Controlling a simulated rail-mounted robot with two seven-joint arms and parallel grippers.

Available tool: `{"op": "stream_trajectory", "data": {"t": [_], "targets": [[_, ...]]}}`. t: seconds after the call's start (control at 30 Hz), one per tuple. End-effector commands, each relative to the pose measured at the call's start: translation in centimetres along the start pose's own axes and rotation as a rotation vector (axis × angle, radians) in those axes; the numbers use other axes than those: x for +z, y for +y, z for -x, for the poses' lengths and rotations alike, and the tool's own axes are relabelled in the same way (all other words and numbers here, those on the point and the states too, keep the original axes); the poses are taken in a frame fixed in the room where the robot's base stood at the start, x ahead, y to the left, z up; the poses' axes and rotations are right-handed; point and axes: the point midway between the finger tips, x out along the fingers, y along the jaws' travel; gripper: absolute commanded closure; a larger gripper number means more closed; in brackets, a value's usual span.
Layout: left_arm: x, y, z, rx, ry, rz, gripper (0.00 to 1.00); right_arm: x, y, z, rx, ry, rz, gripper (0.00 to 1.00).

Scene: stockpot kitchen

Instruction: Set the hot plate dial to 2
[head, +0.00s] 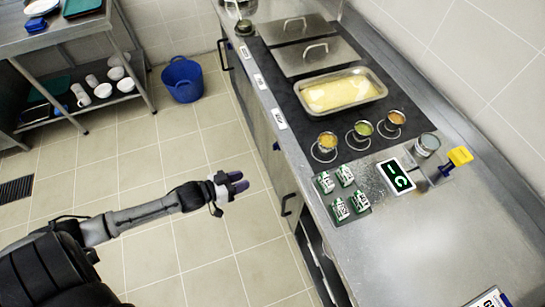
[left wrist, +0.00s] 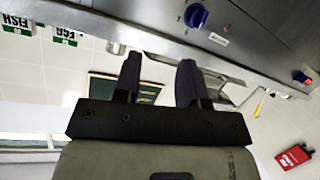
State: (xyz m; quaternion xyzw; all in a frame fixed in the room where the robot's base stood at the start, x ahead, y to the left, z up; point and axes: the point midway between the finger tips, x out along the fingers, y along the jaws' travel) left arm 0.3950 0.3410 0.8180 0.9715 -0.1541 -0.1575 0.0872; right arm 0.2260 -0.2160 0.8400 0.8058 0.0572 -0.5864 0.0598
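A blue dial (left wrist: 196,16) shows at the top of the left wrist view, on a grey metal panel beside a small light label. Its setting is too small to read. A second, smaller knob, blue and red (left wrist: 303,77), sits farther right on the metal. My left gripper (head: 239,182) is over the floor, left of the counter front and apart from it. In the left wrist view its two dark fingers (left wrist: 160,78) are spread with nothing between them. My right gripper is not in view.
The steel counter (head: 440,250) runs along the right, with a tray of yellow food (head: 342,92), several cups and green-white label blocks (head: 340,209) on top. A blue basket (head: 182,80) stands on the floor. Open floor surrounds my left arm.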

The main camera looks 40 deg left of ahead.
Motion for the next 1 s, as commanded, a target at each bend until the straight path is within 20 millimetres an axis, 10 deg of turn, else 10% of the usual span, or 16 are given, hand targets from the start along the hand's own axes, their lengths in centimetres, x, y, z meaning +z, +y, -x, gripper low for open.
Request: {"op": "stream_trajectory", "data": {"t": [0.5,1.0], "targets": [[1.6,-9.8,-4.0,0.155,0.214,-0.189,0.62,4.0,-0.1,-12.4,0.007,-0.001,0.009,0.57],[0.0,-11.4,-5.9,0.191,0.267,-0.251,0.62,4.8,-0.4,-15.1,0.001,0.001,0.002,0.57]]}}
